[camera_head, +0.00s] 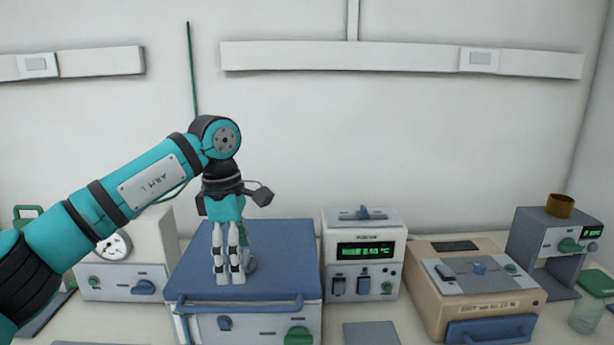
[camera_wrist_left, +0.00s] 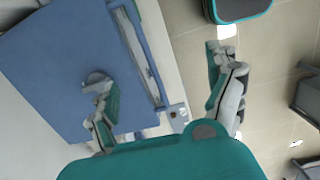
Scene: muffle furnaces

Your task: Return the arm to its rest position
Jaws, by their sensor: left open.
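My left arm (camera_head: 120,205), teal with black joints, reaches in from the left in the head view and bends down at its wrist. The left gripper (camera_head: 229,280) points downward in front of or above the blue top of a furnace (camera_head: 285,260). The wrist view shows its fingers (camera_wrist_left: 165,72) spread wide apart with nothing between them. The blue furnace top (camera_wrist_left: 60,75) and its bar handle also show there, with a small grey knob or vent beside one finger. Whether a fingertip touches the top cannot be told. My right gripper is in neither view.
A white unit with a green display (camera_head: 363,250) stands right of the furnace. Further right are a tan box (camera_head: 440,290) and a grey device with a brown cup (camera_head: 560,205) on it. A gauge unit (camera_head: 140,260) stands left, behind the arm.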

